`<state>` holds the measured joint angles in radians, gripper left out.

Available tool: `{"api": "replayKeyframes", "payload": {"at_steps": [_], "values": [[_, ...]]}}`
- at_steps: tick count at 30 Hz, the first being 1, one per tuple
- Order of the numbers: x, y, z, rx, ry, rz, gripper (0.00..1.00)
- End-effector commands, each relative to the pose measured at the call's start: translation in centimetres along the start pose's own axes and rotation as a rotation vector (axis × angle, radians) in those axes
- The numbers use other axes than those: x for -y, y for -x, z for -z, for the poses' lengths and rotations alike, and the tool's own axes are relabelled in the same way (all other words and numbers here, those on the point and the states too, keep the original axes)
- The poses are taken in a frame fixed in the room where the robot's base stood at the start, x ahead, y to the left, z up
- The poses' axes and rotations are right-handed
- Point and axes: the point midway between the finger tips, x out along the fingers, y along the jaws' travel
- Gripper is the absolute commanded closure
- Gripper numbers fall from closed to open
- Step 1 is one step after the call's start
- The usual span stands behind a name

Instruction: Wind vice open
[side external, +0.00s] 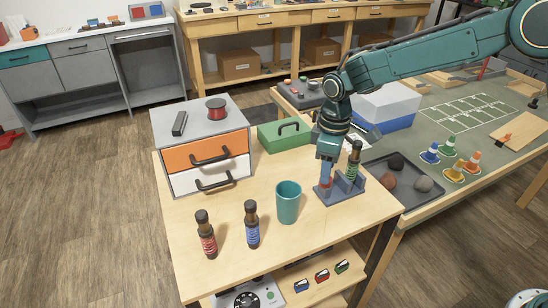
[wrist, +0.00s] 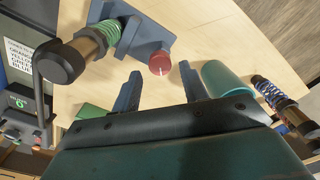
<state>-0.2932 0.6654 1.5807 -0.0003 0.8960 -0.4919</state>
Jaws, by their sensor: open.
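The vice (side external: 338,193) is a small blue-grey block on the wooden bench; its body also shows at the top of the wrist view (wrist: 143,27). A shock absorber with a green spring (side external: 353,166) stands upright at its right side; it also shows in the wrist view (wrist: 105,38). A red round knob (wrist: 160,63) sits on the vice. My gripper (wrist: 160,84) is open and points down over the knob, with the fingers on either side of it in the wrist view. I cannot tell whether they touch it. The jaw gap is hidden.
A teal cup (side external: 288,202) stands close left of the vice. Red-spring (side external: 206,235) and blue-spring (side external: 252,225) shocks stand further left. A green toolbox (side external: 284,133) is behind, beside a drawer unit (side external: 203,154). A dark tray with stones (side external: 418,202) lies right.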

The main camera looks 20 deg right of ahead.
Motion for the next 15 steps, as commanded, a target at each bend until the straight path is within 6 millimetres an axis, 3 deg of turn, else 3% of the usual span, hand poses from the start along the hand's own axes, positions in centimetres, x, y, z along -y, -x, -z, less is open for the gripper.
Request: {"api": "replayKeyframes", "payload": {"at_steps": [15], "values": [[0.0, -1.9, 0.0, 0.001, 0.0, 0.001, 0.56]]}}
